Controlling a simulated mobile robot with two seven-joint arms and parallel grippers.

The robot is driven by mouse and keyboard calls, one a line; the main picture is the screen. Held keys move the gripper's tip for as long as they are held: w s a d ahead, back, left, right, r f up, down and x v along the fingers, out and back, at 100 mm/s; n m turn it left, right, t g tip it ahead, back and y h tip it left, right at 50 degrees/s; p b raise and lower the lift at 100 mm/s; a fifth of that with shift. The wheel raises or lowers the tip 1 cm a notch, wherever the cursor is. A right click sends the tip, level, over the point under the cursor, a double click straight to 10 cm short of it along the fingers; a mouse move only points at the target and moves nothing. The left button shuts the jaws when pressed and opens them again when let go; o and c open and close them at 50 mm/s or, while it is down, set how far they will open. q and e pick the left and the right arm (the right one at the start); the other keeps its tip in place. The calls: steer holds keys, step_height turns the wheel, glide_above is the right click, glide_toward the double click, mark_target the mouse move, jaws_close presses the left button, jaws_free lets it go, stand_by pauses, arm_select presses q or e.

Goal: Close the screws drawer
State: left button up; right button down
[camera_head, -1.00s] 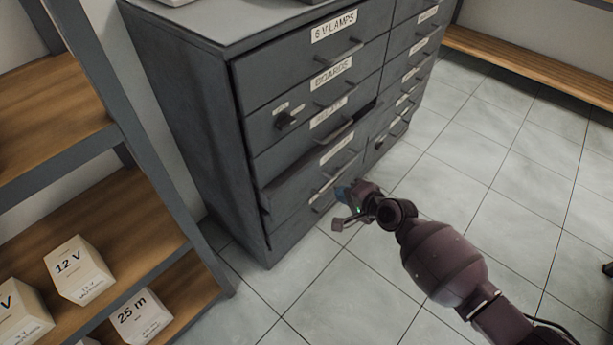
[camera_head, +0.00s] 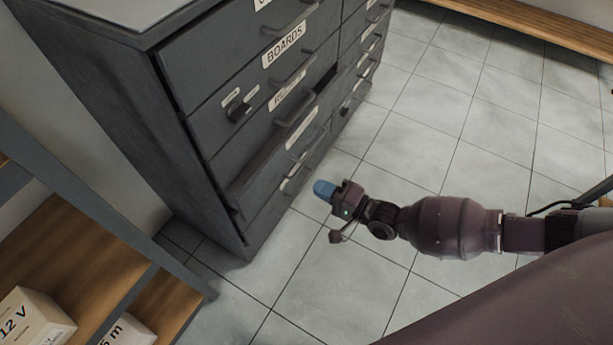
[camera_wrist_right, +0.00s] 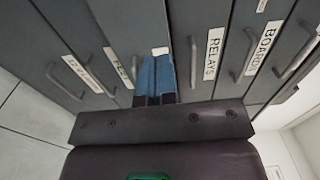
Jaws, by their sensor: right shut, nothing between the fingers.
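The grey drawer cabinet (camera_head: 130,110) fills the upper left of the head view. One left-column drawer (camera_head: 265,165), below the relays drawer, stands slightly out, with a dark gap at its top. Its label is too small to read, so I cannot tell if it says screws. My right gripper (camera_head: 323,189), with blue fingertips, is shut and empty. In the head view it is right of the lower drawers, apart from them. In the right wrist view the blue fingers (camera_wrist_right: 154,76) point toward the drawer fronts and partly cover a label. My left gripper is out of view.
A wooden shelf unit (camera_head: 75,245) with white boxes (camera_head: 32,322) stands at the lower left. A wooden bench (camera_head: 520,25) runs along the back right. The tiled floor (camera_head: 460,120) right of the cabinet is clear.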

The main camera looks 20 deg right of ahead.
mark_target(271, 163)
steer(key=b+x, duration=0.1)
steer(key=x, duration=1)
steer(key=shift+f, duration=0.15)
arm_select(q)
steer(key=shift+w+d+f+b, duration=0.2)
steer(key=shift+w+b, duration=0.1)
arm_select(e)
steer(key=shift+w+a, duration=0.45)
steer(key=shift+w, duration=0.15)
steer(key=shift+a, duration=0.1)
